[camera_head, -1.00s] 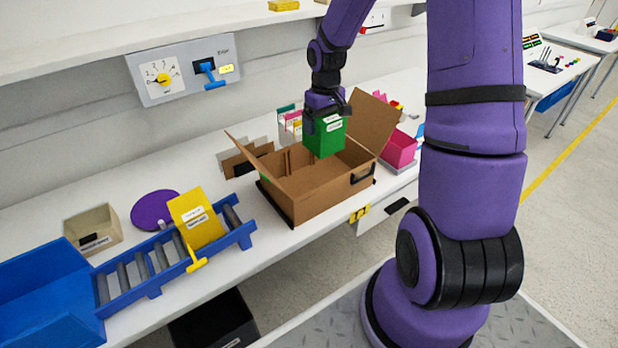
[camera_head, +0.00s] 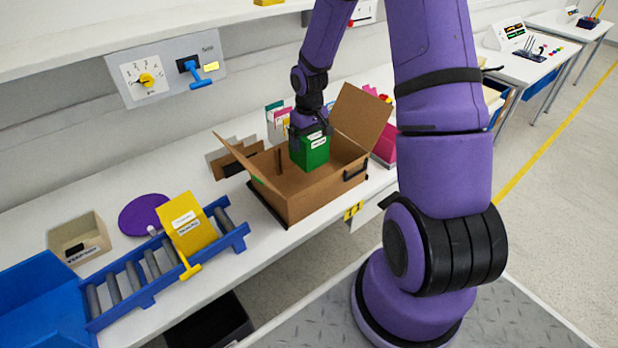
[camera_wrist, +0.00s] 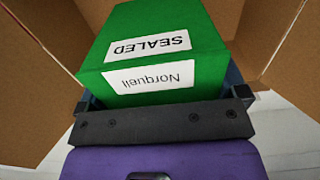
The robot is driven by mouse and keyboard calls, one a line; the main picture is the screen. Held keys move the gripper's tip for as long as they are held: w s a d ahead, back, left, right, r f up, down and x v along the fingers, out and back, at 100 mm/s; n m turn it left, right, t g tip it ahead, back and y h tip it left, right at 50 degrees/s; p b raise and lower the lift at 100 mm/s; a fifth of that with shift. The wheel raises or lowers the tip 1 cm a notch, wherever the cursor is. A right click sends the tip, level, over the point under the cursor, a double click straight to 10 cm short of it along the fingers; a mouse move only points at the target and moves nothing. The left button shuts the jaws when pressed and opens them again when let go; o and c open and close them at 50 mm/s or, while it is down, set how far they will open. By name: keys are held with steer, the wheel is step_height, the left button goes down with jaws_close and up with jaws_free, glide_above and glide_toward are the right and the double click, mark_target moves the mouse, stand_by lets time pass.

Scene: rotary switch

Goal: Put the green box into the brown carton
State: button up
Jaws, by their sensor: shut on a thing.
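The green box (camera_head: 311,150) is held in my gripper (camera_head: 308,130), which is shut on it. The box hangs upright in the mouth of the open brown carton (camera_head: 303,206), toward its back part. In the wrist view the green box (camera_wrist: 160,45) carries white labels reading "SEALED" and "Norquell", and the carton's walls (camera_wrist: 275,40) stand on both sides of it. The carton's flaps are spread open. Whether the box touches the carton's floor cannot be told.
Left of the carton are a blue roller conveyor (camera_head: 160,262) with a yellow box (camera_head: 186,225), a purple disc (camera_head: 144,214) and a beige bin (camera_head: 79,238). Brown dividers (camera_head: 236,160) stand close behind the carton. A switch panel (camera_head: 168,72) is on the wall.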

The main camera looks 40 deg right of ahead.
step_height(320, 180, down, 9)
steer(key=shift+f, duration=0.2)
stand_by(0.3)
steer(key=o, duration=0.8)
steer(key=shift+f, duration=0.15)
steer(key=shift+o, duration=0.2)
step_height(320, 180, up, 12)
steer(key=shift+r, duration=0.1)
steer(key=s+a+r+t+h, duration=0.1)
steer(key=s+a+r, duration=0.15)
steer(key=r, duration=0.45)
steer(key=s+a+r+t, duration=0.1)
steer(key=s+a+r, duration=0.15)
steer(key=r, duration=0.45)
steer(key=s+a+r+h, duration=0.1)
steer(key=s+a+r, duration=0.1)
steer(key=s+r, duration=0.35)
steer(key=s+a+r+t+y, duration=0.1)
steer(key=s+a+r, duration=0.2)
steer(key=s+r, duration=0.2)
steer(key=s+a+r+t+y, duration=0.1)
steer(key=s+a+r+t, duration=0.1)
steer(key=s+r, duration=0.4)
steer(key=s+a, duration=0.1)
steer(key=s, duration=0.4)
